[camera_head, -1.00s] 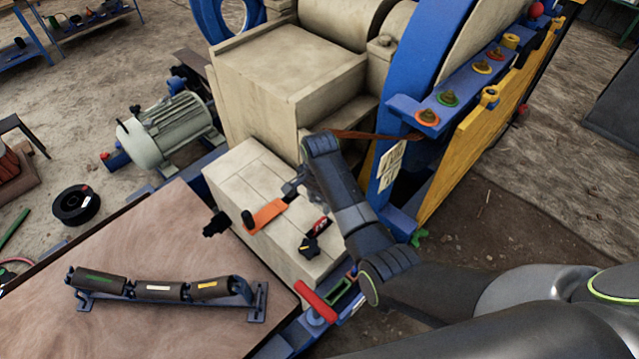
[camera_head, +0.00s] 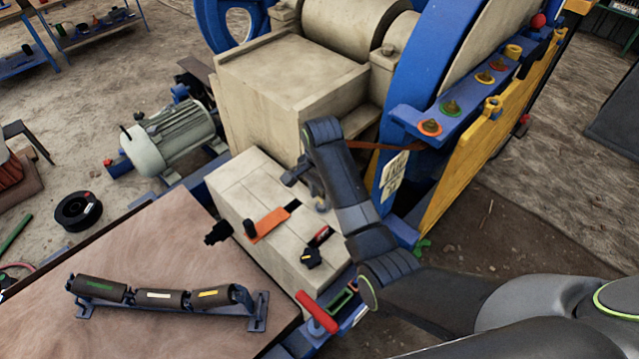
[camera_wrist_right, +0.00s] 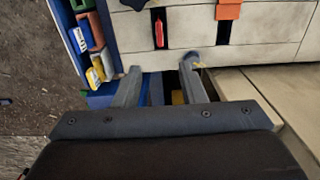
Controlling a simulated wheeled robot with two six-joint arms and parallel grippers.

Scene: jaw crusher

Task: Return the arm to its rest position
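My right arm comes in from the right in the head view. My right gripper (camera_head: 308,184) is above the far edge of the pale block that carries the orange lever (camera_head: 268,225). In the right wrist view its two fingers (camera_wrist_right: 160,84) stand apart with nothing between them. The orange lever shows only in part at the top of that view (camera_wrist_right: 228,10). The gripper is apart from the lever. My left gripper is not in view.
The pale crusher housing (camera_head: 285,90) rises close beside my right gripper. The blue flywheel guard (camera_head: 412,90) and yellow panel (camera_head: 468,150) stand to the right. A red-handled lever (camera_head: 317,312) is below the arm. A roller set (camera_head: 165,300) lies on the brown table.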

